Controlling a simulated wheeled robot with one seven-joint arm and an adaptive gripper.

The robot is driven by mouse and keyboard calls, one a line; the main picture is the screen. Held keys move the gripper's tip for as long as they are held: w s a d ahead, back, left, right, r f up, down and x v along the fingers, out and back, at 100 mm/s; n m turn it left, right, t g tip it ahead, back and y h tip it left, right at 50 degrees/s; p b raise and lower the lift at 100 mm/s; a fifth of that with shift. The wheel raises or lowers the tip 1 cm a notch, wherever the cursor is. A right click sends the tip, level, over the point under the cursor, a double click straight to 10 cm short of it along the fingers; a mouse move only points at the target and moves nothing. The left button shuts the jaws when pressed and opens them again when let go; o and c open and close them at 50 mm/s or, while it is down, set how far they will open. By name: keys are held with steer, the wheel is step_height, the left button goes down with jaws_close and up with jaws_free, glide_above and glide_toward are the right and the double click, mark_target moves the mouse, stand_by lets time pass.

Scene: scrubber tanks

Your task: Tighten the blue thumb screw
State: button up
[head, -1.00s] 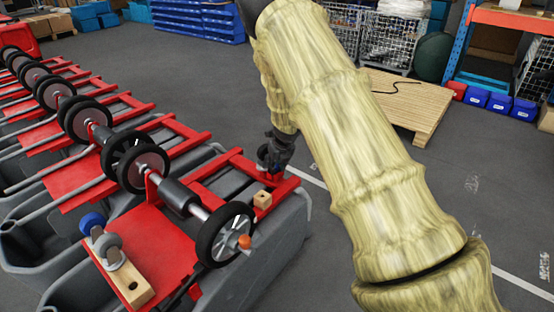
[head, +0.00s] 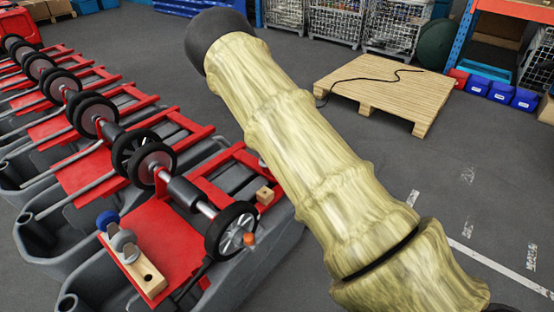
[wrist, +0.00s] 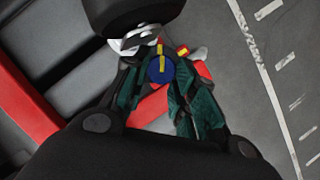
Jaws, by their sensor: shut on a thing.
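The blue thumb screw (wrist: 155,71) shows in the wrist view as a round blue head with a yellow stripe across it, at the end of a red frame part (wrist: 151,106). My gripper (wrist: 162,76) is shut on the screw, with its dark green-padded fingers on either side of it. A second yellow mark (wrist: 183,50) lies on a red part just right of the screw head. The fingers hide part of the screw's sides. In the head view my arm hides the gripper and the screw.
A row of grey scrubber tanks (head: 60,248) with red frames (head: 165,238) and black wheels (head: 231,228) fills the left.

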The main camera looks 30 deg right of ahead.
steer(key=shift+w+r, duration=0.1)
stand_by(0.3)
steer(key=o, duration=1)
steer(key=shift+o, duration=0.2)
steer(key=b, duration=0.2)
steer(key=shift+f+n+b, duration=0.3)
steer(key=shift+b, duration=0.1)
steer(key=n+b, duration=0.1)
steer(key=b, duration=0.2)
steer(key=shift+d+y, duration=0.15)
steer(key=shift+y, duration=0.25)
